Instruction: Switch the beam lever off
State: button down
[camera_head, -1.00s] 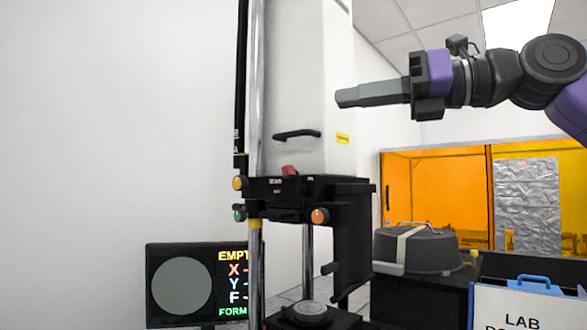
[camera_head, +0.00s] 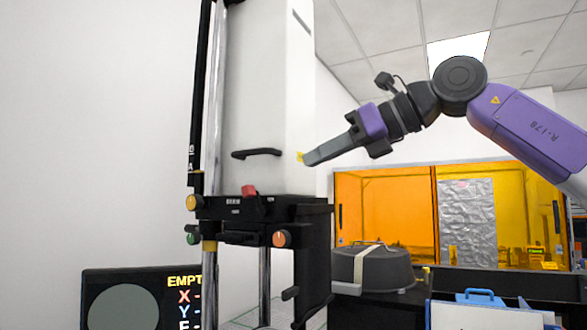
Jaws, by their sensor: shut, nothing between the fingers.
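The interferometer (camera_head: 268,90) is a tall white column with a black handle on its front. Below it is a black panel (camera_head: 270,209) with small white lettering that seems to read BEAM. A small red lever (camera_head: 249,191) sits on the top edge of this panel, beside the lettering. My gripper (camera_head: 308,160) is shut and empty. Its fingers point left and down, close to the column's right edge at a yellow label, above and right of the red lever. I cannot tell whether the fingertips touch the column.
Yellow (camera_head: 194,202), green (camera_head: 193,238) and orange (camera_head: 282,239) knobs stick out around the panel. A black monitor (camera_head: 143,274) stands lower left. A grey domed case (camera_head: 372,268) and an orange enclosure (camera_head: 385,208) are at the right. The wall at left is bare.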

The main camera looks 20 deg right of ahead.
aim_at(251, 189)
jog(key=p+x, duration=0.3)
jog(key=x, duration=1)
